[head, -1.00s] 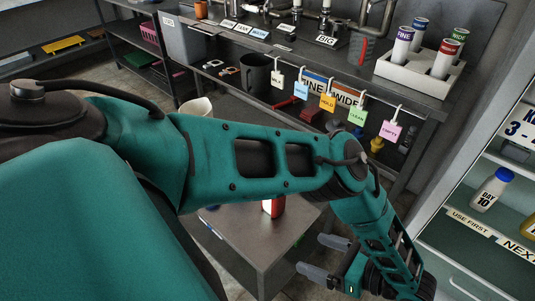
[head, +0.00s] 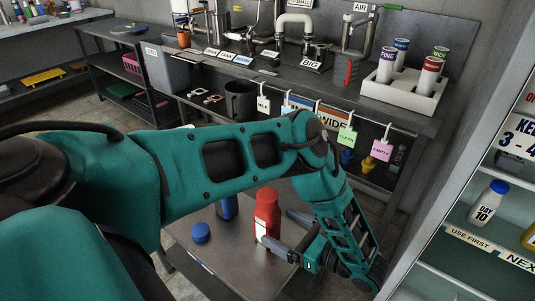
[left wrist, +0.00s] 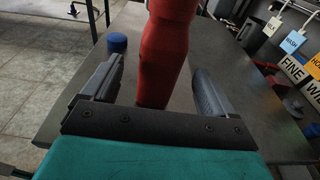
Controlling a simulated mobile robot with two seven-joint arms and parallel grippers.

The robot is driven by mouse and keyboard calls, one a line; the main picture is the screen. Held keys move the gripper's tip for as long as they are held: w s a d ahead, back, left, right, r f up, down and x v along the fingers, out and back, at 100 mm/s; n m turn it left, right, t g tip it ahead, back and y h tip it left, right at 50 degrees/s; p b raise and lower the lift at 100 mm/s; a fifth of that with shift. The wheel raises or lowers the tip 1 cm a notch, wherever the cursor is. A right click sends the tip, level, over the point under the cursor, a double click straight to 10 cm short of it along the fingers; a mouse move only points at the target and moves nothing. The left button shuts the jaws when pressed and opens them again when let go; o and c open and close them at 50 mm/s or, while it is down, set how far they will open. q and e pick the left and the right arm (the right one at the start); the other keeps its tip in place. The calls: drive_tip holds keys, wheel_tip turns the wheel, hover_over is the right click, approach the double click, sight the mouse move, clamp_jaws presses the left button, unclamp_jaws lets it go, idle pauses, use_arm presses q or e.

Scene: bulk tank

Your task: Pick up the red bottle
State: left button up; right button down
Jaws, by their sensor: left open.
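A red bottle (head: 267,215) with a pale label stands upright on a small grey table (head: 232,250). My left gripper (head: 282,232) is open beside it, with its fingers pointing toward it. In the left wrist view the red bottle (left wrist: 166,55) stands ahead between the two open fingers (left wrist: 155,90), its top cut off by the frame. The near finger overlaps the bottle's lower part in the head view. I cannot tell whether either finger touches it. My right gripper is not in view.
A blue bottle (head: 227,207) stands just behind my left arm, and a blue cap (head: 201,232) lies on the same table. A long bench (head: 300,85) with hanging tags is behind. An open fridge (head: 480,230) with bottles stands at the right.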

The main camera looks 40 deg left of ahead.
sight(277, 227)
use_arm(q)
drive_tip(key=a, duration=0.1)
drive_tip(key=a+f+b, duration=0.1)
drive_tip(key=a, duration=0.2)
drive_tip(key=shift+s+f+b, duration=0.15)
drive_tip(key=shift+f+b, duration=0.15)
drive_tip(key=shift+s+a, duration=0.1)
drive_tip(key=shift+a, duration=0.5)
drive_tip(key=shift+c, duration=0.4)
drive_tip(key=c, duration=1.2)
drive_tip(key=shift+o, duration=0.2)
